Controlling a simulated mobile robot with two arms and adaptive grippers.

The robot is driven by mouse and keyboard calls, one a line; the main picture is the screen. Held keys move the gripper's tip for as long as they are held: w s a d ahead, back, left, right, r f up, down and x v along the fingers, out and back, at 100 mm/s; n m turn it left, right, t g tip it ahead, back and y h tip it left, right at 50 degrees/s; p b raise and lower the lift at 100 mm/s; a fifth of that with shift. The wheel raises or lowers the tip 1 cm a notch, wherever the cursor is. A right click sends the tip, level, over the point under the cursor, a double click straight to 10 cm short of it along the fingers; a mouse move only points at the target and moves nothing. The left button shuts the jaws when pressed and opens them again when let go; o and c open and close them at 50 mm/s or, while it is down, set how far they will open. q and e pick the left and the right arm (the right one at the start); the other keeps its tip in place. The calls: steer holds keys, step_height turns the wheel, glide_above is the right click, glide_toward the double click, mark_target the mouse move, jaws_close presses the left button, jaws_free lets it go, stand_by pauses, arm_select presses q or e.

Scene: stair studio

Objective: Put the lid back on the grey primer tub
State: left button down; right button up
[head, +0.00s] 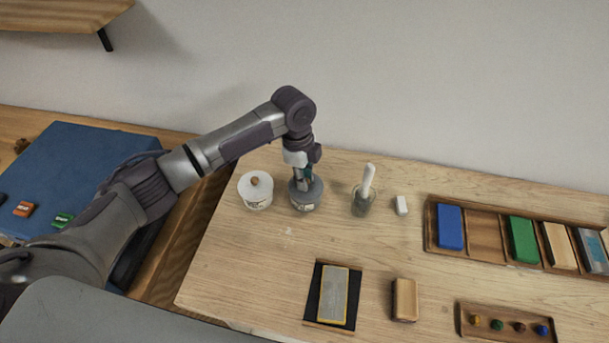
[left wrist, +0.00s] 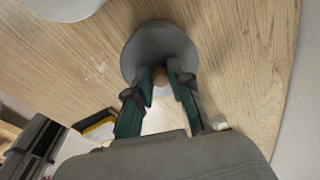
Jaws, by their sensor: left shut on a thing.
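The grey primer tub (head: 307,207) stands on the wooden bench, its pale label partly visible. Its round grey lid (head: 297,190) is at the tub's top; I cannot tell whether it is fully seated. My left gripper (head: 303,183) is above the tub, pointing down, with its fingers at the lid. In the left wrist view, the gripper (left wrist: 161,76) is shut on the wooden knob of the grey lid (left wrist: 155,45). My right gripper is not in view.
A white tub (head: 257,196) with a knobbed lid stands close left. A jar with a white-handled tool (head: 363,195) and a white block (head: 401,205) stand right. The bench's middle is clear.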

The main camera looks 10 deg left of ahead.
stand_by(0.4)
arm_select(q)
steer(key=c, duration=1)
jaws_free()
steer(key=shift+o, duration=0.2)
steer(key=o, duration=0.5)
steer(key=shift+r+p, duration=3.55)
steer(key=shift+p, duration=0.05)
steer(key=shift+c, duration=0.5)
